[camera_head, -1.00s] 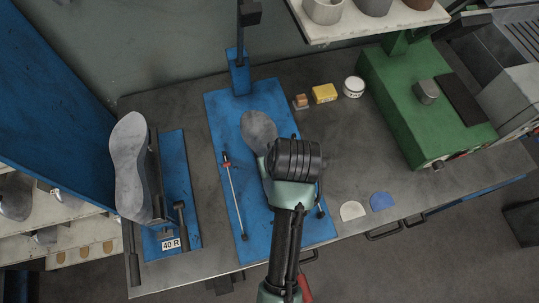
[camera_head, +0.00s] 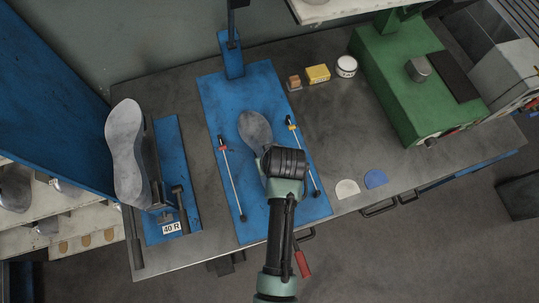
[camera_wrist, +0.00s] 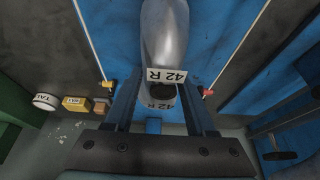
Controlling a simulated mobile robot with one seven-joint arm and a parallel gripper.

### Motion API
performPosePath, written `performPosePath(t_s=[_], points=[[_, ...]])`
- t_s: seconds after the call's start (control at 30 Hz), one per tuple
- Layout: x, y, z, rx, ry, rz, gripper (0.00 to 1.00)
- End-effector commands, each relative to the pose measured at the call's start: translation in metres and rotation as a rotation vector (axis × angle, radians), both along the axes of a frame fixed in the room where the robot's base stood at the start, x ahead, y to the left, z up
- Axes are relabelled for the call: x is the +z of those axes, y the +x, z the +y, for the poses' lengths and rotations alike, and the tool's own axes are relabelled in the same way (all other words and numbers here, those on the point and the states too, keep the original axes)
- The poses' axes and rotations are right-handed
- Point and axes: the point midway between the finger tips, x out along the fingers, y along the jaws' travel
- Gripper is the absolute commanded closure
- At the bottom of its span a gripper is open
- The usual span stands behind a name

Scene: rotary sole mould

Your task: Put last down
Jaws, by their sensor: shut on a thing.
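A grey shoe last (camera_head: 256,130) is over the blue board (camera_head: 218,95) in the middle of the bench, its rounded end pointing away from me. My gripper shows in the wrist view (camera_wrist: 163,100), shut on the last (camera_wrist: 165,40) at the end with a 42 R label (camera_wrist: 166,75). In the head view my wrist hides the fingers and the near end of the last. I cannot tell whether the last touches the board. Thin rods with a red end (camera_head: 223,148) and a yellow end (camera_head: 291,124) flank it.
A sole form (camera_head: 127,150) on a stand marked 40 R (camera_head: 172,228) is at left. A blue post (camera_head: 231,55) rises behind the board. A yellow box (camera_head: 317,74), a white tin (camera_head: 346,66) and a green machine (camera_head: 400,85) are at the back right. Pale and blue pieces lie at front right.

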Motion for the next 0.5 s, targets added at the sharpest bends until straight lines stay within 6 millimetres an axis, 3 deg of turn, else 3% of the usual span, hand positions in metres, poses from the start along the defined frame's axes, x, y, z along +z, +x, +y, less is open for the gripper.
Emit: performPosePath(t_s=[0.03,0.2,0.5], points=[[-0.0011,-0.0012,-0.0001,0.0,0.0,0.004,0.43],[-0.0009,-0.0012,-0.0001,0.0,0.0,0.004,0.14],[0.0005,-0.0011,-0.0002,0.0,-0.001,0.003,0.14]])
